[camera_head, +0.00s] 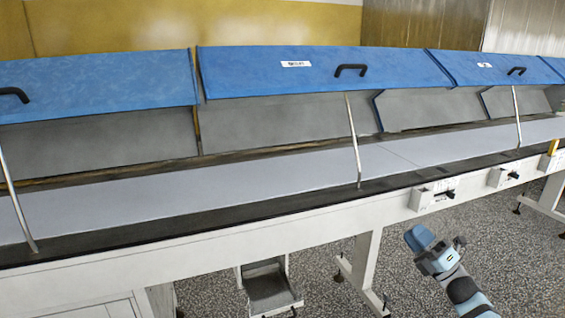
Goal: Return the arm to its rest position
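My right arm comes in from the bottom right, and its end with the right gripper (437,246) is in front of the machine's side, above the speckled floor. A rounded blue piece shows at its tip and a small dark part beside it. I cannot tell the fingers apart or whether they are open or shut. I cannot tell whether the blue piece is held or part of the arm. My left gripper is not in view.
A long white machine (215,257) with a grey belt (255,180) runs across the view. Its blue lids (325,68) are raised on metal struts. Small control boxes (434,194) stick out from its side above my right gripper. A grey tray (270,290) sits below. Speckled floor lies open at right.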

